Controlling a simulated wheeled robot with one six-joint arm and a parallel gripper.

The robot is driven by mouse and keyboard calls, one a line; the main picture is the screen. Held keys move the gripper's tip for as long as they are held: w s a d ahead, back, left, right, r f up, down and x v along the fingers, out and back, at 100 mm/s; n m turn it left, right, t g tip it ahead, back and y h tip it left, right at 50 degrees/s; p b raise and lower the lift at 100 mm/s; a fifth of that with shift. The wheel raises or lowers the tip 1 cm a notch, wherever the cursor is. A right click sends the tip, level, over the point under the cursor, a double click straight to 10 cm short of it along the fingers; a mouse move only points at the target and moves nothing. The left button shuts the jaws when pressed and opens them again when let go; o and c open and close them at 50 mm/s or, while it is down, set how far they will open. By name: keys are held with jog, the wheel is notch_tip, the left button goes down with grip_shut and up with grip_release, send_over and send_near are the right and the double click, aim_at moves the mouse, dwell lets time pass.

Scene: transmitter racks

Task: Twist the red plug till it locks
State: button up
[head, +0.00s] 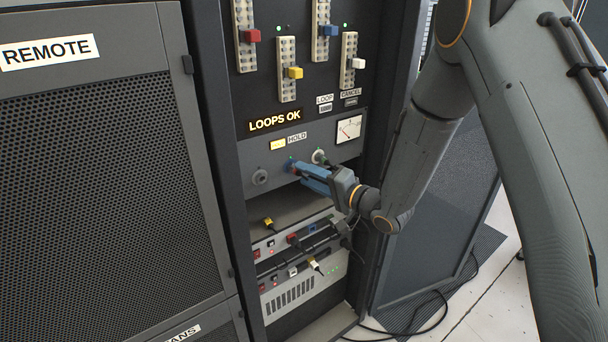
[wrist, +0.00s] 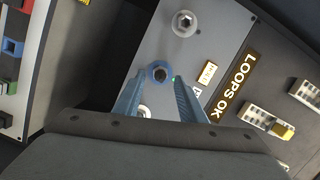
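My gripper (head: 298,168) has blue fingers and reaches the middle socket position on the grey panel. I see gaps between the fingers and the fitting. I cannot tell if this fitting is the red plug; the fingers mostly hide that spot in the head view. A small green light (wrist: 173,78) glows beside it. A red piece (head: 292,239) shows on the lower rack, too small to identify surely.
Grey sockets flank the spot, one at left (head: 260,177) and one at right (head: 319,156). A yellow plug (head: 269,223) and cables project below. An open dark door (head: 430,220) stands at right.

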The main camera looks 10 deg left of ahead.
jog(key=f+v, duration=0.1)
jog(key=v, duration=0.9)
jog(key=w+d+f+n+h+b, duration=0.1)
jog(key=w+d+f+h+b, duration=0.1)
jog(key=d+h, duration=1.2)
jog(key=s+d+g, duration=0.2)
jog(key=s+d, duration=0.2)
jog(key=s, duration=0.3)
jog(key=s+d+n+g, duration=0.1)
jog(key=s+d+g, duration=0.1)
jog(key=s+d, duration=0.2)
jog(key=s+d+g+h, duration=0.1)
jog(key=s+d+g, duration=0.2)
jog(key=s, duration=0.8)
jog(key=shift+d+f+b, duration=0.4)
jog(key=shift+d+f, duration=0.1)
jog(key=shift+d, duration=0.55)
jog(key=shift+c, duration=0.3)
